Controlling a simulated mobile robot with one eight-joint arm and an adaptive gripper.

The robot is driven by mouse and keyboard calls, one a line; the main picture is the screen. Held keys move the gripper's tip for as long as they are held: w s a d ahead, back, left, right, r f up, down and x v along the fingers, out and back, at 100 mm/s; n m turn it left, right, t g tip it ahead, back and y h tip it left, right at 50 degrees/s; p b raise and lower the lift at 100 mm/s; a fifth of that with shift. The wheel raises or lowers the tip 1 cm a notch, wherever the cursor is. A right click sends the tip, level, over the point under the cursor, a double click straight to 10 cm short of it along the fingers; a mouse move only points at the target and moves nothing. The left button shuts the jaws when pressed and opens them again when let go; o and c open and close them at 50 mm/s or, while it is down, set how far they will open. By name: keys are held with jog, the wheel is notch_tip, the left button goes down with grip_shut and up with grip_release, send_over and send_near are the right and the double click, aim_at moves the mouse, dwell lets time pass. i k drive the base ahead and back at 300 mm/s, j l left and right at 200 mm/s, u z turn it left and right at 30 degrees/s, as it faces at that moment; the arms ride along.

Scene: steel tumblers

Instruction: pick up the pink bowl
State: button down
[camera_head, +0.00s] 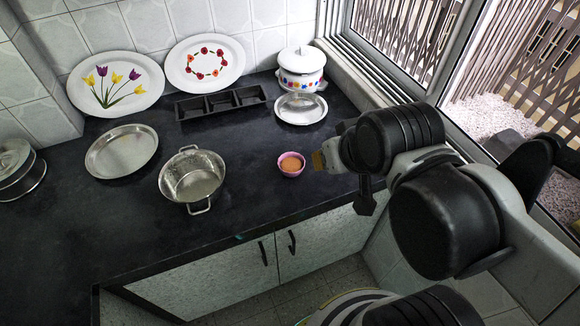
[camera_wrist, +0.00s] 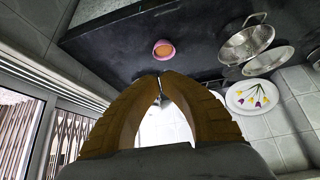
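The pink bowl (camera_head: 291,172) is small, with an orange-brown inside, and stands upright on the dark counter right of the middle in the head view. In the wrist view the pink bowl (camera_wrist: 164,57) shows beyond the fingertips, apart from them. My gripper (camera_head: 318,160) is just right of the bowl in the head view. In the wrist view my gripper (camera_wrist: 159,76) has its yellow-brown fingers curved together, tips meeting or nearly so, with nothing held between them.
A steel colander (camera_head: 190,180) with handles and a round steel plate (camera_head: 121,152) stand to the left. A black compartment tray (camera_head: 220,103), a white pot (camera_head: 301,66) and two flower-patterned platters are at the back. The counter (camera_head: 245,210) around the bowl is clear; its front edge is near.

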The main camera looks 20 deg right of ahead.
aim_at(291, 164)
jog(key=k+j+z, duration=0.4)
jog(key=k+j, duration=0.3)
